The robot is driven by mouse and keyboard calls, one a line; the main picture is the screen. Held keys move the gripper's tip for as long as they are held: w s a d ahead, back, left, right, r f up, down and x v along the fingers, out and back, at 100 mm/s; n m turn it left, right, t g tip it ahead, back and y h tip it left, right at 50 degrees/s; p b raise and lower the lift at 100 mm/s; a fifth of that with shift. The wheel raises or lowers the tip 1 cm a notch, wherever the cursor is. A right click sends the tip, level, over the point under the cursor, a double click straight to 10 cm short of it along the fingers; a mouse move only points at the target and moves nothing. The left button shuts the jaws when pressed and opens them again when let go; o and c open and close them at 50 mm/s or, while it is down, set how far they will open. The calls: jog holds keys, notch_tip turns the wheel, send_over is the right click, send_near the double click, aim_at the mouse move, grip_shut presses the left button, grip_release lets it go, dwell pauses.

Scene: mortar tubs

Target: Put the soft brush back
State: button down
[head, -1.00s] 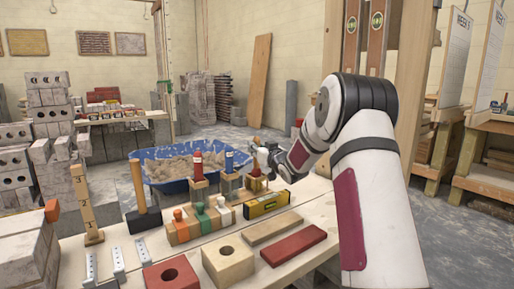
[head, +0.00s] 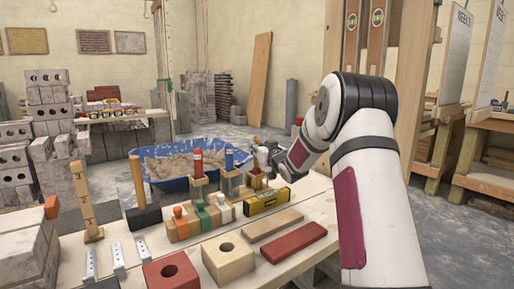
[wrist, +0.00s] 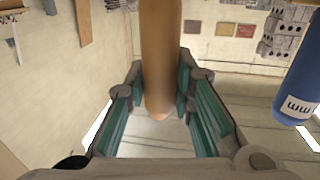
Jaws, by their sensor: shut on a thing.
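My gripper (wrist: 160,80) is shut on a tan wooden handle (wrist: 160,45), which stands between its teal pads in the wrist view; I take it for the soft brush's handle. The brush's other end is hidden. In the head view my gripper (head: 262,148) is at the far side of the bench, just above the rightmost of three wooden holder blocks (head: 256,182). Something dark red shows at that block's top; I cannot tell whether it is part of the brush or whether the brush touches the block.
A red cylinder (head: 197,163) and a blue cylinder (head: 229,160) stand in the other blocks. The blue one shows close at right in the wrist view (wrist: 300,75). A yellow level (head: 266,200) and a block with colored handles (head: 198,218) lie in front. A blue tub (head: 170,184) is behind.

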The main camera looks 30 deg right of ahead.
jog(key=shift+f, duration=0.1)
jog(key=c, duration=1.3)
grip_release()
jog(key=shift+s, duration=0.1)
